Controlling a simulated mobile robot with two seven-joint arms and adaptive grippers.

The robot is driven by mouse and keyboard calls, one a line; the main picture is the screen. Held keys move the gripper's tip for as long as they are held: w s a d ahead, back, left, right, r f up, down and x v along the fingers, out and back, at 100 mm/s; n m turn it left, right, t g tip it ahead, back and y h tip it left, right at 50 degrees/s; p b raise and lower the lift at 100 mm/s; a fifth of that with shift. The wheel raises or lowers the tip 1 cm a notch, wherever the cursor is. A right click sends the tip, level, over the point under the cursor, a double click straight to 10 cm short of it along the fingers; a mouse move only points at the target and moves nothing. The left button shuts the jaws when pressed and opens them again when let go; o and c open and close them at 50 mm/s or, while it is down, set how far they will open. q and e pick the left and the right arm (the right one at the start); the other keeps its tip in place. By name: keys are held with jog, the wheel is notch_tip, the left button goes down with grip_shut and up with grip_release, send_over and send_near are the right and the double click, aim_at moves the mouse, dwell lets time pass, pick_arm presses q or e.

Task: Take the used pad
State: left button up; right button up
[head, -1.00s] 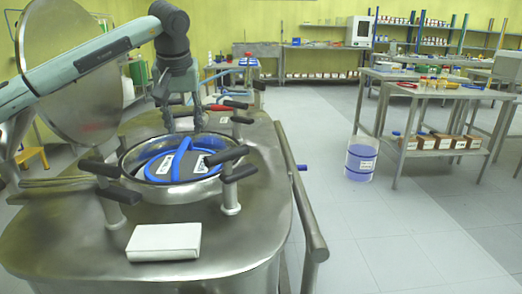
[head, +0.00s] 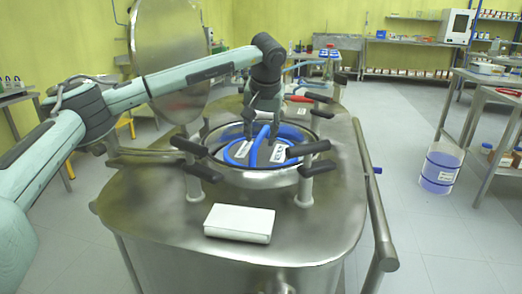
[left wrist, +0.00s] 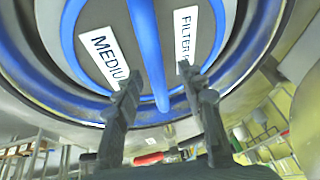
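The used pad appears to be the grey disc (head: 240,149) with a blue rim and a raised blue bar across it. It lies inside the round opening of the steel vessel (head: 150,215). White labels on it read "MEDIUM" (left wrist: 110,57) and "FILTER" (left wrist: 185,35) in the left wrist view. My left gripper (head: 262,132) points down over the disc, open and empty. In the left wrist view its fingers (left wrist: 160,80) are on either side of the blue bar (left wrist: 146,50), with gaps showing. I cannot tell whether the fingertips touch the disc. My right gripper is out of view.
Black-handled clamps (head: 308,148) stand around the opening. The round steel lid (head: 165,60) stands raised behind it. A white block (head: 240,223) lies on the vessel top in front. A blue-filled container (head: 440,170) stands on the floor at right.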

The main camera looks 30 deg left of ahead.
pick_arm(q)
jog(key=shift+f, duration=0.25)
dwell(0.3)
jog(key=shift+c, duration=0.4)
grip_shut()
